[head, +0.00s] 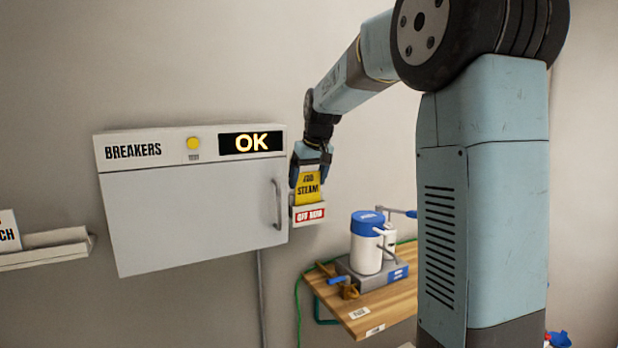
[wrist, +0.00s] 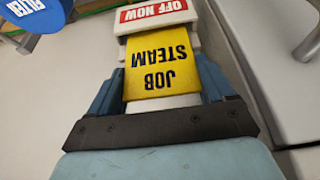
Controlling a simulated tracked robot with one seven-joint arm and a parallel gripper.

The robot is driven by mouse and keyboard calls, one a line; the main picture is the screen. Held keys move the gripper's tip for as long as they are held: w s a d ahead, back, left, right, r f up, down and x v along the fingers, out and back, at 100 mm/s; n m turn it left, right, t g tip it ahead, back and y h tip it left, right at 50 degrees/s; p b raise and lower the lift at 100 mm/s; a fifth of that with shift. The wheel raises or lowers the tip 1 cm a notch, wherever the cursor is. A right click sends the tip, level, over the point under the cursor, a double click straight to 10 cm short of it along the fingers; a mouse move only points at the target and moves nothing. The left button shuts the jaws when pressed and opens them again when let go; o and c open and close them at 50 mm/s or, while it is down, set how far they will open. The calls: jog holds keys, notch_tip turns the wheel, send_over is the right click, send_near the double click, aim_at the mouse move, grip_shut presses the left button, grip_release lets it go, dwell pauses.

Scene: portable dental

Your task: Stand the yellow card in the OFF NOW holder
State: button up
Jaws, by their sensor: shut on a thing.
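The yellow card (head: 308,186) reads "JOB STEAM" and stands upright, its lower edge at the OFF NOW holder (head: 309,213). The holder is a small white ledge with a red label, on the wall just right of the breaker box. My gripper (head: 309,172) is above the holder with its fingers shut on the card. In the wrist view the card (wrist: 162,65) lies between the two blue fingers (wrist: 160,90), and its far edge meets the white holder (wrist: 125,22). Whether the card's lower edge is inside the slot or just behind the front lip, I cannot tell.
The grey breaker box (head: 190,215) with an "OK" display and a handle is close left of my gripper. A wooden bench (head: 385,300) below right carries a white canister with a blue lid (head: 367,245). An empty-looking white ledge (head: 45,250) is at far left.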

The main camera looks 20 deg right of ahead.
jog(key=shift+f, duration=0.15)
jog(key=o, duration=0.9)
jog(key=v, duration=1.3)
jog(key=s+f, duration=0.5)
jog(key=s, duration=0.5)
jog(key=s+f+m, duration=0.1)
jog(key=s+f, duration=0.5)
jog(key=s, duration=0.5)
jog(key=s+f+m+t, duration=0.1)
jog(key=s+f, duration=0.5)
jog(key=s, duration=0.4)
jog(key=shift+s+a+f+h, duration=0.1)
jog(key=shift+s+a+h, duration=0.2)
jog(key=shift+s+h, duration=0.1)
